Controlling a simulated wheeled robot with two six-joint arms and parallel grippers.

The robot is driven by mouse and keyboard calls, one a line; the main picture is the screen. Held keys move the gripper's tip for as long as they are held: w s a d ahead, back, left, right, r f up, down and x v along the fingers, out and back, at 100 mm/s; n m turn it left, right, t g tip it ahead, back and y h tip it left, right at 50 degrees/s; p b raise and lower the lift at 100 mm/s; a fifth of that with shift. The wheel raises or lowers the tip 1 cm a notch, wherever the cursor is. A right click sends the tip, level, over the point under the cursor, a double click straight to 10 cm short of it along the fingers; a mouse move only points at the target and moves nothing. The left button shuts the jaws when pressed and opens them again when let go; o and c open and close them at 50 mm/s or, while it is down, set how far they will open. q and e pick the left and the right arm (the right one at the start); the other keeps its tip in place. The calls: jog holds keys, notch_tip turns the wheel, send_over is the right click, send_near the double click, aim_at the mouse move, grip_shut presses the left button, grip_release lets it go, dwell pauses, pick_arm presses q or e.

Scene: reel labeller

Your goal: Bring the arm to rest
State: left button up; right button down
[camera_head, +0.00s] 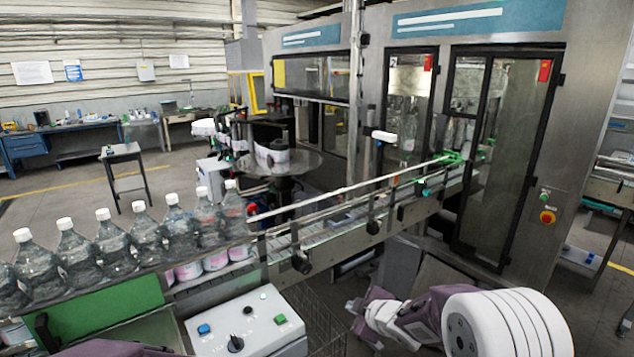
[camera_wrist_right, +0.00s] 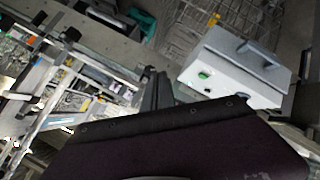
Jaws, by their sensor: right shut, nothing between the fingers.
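My right arm (camera_head: 430,312), purple and white, reaches in from the lower right of the head view. Its right gripper (camera_head: 357,308) is small and partly unclear there, in front of the conveyor and right of the control box. In the right wrist view the dark fingers of the right gripper (camera_wrist_right: 157,90) are together, with nothing held. A purple part of my own body shows at the bottom left edge of the head view. My left gripper is not in view.
A grey control box (camera_head: 215,328) with buttons and a knob stands at the bottom; it also shows in the right wrist view (camera_wrist_right: 225,75). Clear bottles (camera_head: 112,240) line the conveyor (camera_head: 340,212). A wire basket (camera_wrist_right: 205,28) is beside the box. The labelling machine (camera_head: 590,150) stands behind.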

jog(key=s+d+f+m+g+h+b, duration=0.2)
jog(key=s+d+f+m, duration=0.25)
jog(key=s, duration=0.35)
jog(key=s+d+f+m+g+h+b, duration=0.25)
jog(key=s+d+f+m, duration=0.2)
jog(key=s, duration=0.35)
pick_arm(q)
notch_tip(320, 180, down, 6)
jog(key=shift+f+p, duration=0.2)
jog(key=shift+p, duration=0.1)
pick_arm(e)
jog(key=s+f+m+g, duration=0.4)
jog(key=s+m, duration=0.1)
jog(key=s, duration=0.6)
jog(key=shift+s+a+y, duration=0.2)
jog(key=shift+a+y, duration=0.15)
jog(key=shift+a, duration=0.1)
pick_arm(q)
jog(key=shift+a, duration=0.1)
pick_arm(e)
jog(key=shift+s, duration=0.1)
